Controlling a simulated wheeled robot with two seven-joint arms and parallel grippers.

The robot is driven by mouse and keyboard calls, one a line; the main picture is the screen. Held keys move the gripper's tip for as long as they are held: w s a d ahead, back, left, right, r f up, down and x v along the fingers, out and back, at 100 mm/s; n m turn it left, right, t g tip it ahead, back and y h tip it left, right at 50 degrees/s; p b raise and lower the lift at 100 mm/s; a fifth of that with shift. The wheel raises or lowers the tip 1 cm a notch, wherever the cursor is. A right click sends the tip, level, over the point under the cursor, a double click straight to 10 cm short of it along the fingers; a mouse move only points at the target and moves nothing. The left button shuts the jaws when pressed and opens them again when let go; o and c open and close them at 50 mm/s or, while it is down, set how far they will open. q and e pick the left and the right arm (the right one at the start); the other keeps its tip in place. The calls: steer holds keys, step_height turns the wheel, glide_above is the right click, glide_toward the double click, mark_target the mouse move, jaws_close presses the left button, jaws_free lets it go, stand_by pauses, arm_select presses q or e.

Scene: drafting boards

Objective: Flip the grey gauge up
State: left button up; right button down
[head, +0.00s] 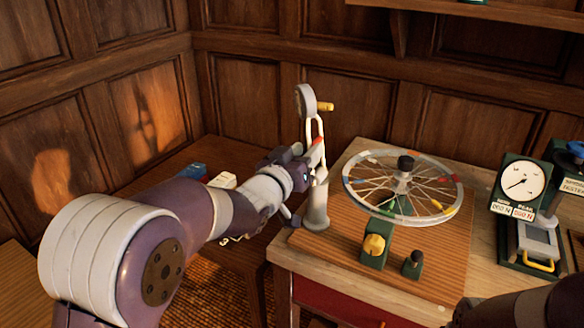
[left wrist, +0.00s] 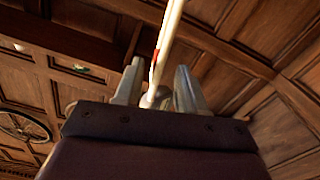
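The grey gauge (head: 305,100) is a round grey dial with a yellow knob, held up on a pale bent arm (head: 321,135) above a grey cylindrical post (head: 317,205). The post stands at the left end of a wooden board beside a spoked wheel. My left gripper (head: 312,168) is at the pale arm, just above the post. In the left wrist view a white rod with a red band (left wrist: 161,50) runs between the fingers of my left gripper (left wrist: 158,90), with visible gaps beside it. The gripper looks open around it. My right gripper is outside the frames.
The spoked wheel (head: 370,172) lies flat right of the post. A green block with a yellow knob (head: 375,244) and a small black knob (head: 412,262) stand in front. A green dial stand (head: 520,182) is at right. Wood-panelled walls close off the back.

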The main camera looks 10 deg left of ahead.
arm_select(q)
steer(key=v, duration=0.8)
steer(key=s+a+f+g+y+p, duration=0.2)
steer(key=s+a+f+g+y, duration=0.15)
steer(key=f, duration=0.25)
steer(key=s+a+f+g+y+p, duration=0.1)
steer(key=s+a+f+g+y, duration=0.1)
steer(key=s+f+g, duration=0.4)
steer(key=s+f+g+p, duration=0.1)
steer(key=s+g+p, duration=0.5)
steer(key=s, duration=0.6)
steer(key=shift+a+n+p, duration=0.3)
steer(key=shift+n+p, duration=0.1)
steer(key=shift+p, duration=0.65)
